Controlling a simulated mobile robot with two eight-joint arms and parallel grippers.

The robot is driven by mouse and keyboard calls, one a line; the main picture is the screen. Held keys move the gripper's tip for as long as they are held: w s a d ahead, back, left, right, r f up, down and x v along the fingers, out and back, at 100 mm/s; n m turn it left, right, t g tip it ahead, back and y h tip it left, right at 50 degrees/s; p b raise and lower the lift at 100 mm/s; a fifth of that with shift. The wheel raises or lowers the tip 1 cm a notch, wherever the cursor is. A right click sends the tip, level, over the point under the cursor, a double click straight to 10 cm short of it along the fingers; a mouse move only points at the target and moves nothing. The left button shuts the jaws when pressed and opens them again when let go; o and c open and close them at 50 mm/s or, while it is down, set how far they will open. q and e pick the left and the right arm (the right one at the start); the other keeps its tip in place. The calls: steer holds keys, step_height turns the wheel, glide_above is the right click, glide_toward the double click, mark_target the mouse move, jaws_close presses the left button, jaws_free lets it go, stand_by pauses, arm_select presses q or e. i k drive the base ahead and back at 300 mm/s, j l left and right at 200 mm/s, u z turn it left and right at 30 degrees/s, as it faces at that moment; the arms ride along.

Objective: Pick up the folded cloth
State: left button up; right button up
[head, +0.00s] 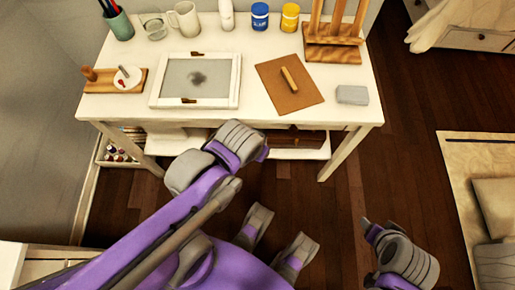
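A small grey-blue block, which looks like the folded cloth (352,95), lies flat on the white table (335,112) near its front right corner. Nothing touches it from above. My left gripper (264,153) is at the end of the purple arm from the left, in front of the table's front edge and left of the cloth. Its fingers are mostly hidden by the wrist. My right gripper (369,228) is low at the bottom right, over the floor and well short of the table. Its fingers are too small and turned away to read.
A framed screen (195,80), a brown board with a wooden block (289,80) and a wooden stand (333,45) are on the table. Paint jars (260,16), a mug (185,18) and a pencil cup (120,25) stand at the back. The floor (405,150) right of the table is clear.

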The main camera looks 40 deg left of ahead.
mark_target(352, 95)
steer(key=u, duration=1.4)
steer(key=z, duration=1.25)
steer(key=i+j+z, duration=0.1)
steer(key=z, duration=0.35)
steer(key=i+j+z, duration=0.2)
steer(key=z, duration=0.2)
steer(key=i+j+z, duration=0.2)
steer(key=z, duration=0.25)
